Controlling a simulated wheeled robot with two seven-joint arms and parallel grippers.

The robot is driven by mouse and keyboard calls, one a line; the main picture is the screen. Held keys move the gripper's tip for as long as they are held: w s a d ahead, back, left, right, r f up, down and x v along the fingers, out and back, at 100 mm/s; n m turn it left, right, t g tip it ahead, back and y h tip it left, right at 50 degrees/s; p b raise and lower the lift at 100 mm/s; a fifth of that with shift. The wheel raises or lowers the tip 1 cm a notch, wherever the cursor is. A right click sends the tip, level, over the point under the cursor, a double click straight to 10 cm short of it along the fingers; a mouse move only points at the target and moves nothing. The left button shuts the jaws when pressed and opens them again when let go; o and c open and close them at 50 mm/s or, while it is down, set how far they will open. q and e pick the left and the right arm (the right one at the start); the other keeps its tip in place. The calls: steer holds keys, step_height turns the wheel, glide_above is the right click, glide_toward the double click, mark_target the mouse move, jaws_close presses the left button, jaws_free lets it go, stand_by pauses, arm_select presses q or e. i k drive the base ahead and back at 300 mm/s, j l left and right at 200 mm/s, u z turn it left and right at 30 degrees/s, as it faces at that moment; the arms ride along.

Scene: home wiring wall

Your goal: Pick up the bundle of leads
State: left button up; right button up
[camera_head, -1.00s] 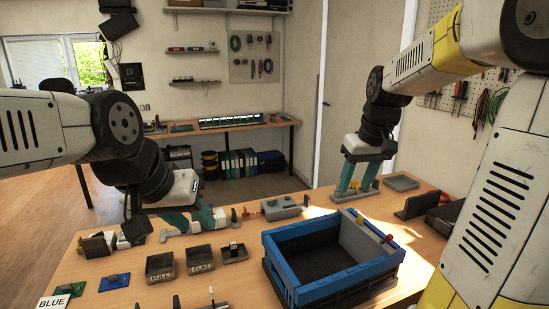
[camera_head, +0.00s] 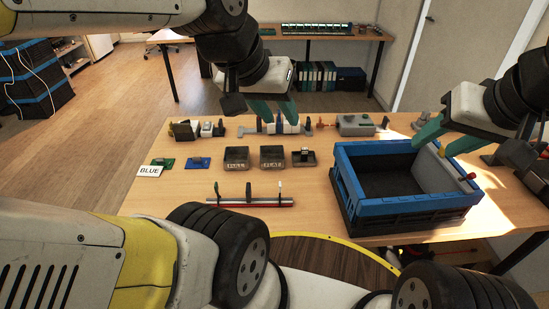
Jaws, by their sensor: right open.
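What looks like the bundle of leads (camera_head: 255,202), a long thin strip of red, grey and dark strands, lies across two small upright posts near the table's front edge. My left gripper (camera_head: 276,118) is over the back of the table, behind the bundle and apart from it. Its two teal fingers are spread, close to small white and grey parts. My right gripper (camera_head: 446,142) is open at the right wall of the blue crate, far to the right of the bundle. Nothing clearly shows between its teal fingers.
The blue crate (camera_head: 348,188) stands right of the bundle. Small open trays (camera_head: 237,158), a green part (camera_head: 163,163) and a blue part (camera_head: 198,163) lie behind it. A grey box (camera_head: 355,125) stands at the back. The table is clear around the bundle's left end.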

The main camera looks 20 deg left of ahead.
mark_target(248, 201)
steer(key=k+j, duration=0.1)
steer(key=j, duration=0.3)
steer(key=k+j, duration=0.1)
steer(key=j, duration=0.35)
steer(key=k+j, duration=0.15)
steer(key=j, duration=0.25)
steer(key=k+j, duration=0.1)
steer(key=j, duration=0.35)
steer(key=k+j, duration=0.1)
steer(key=j, duration=0.3)
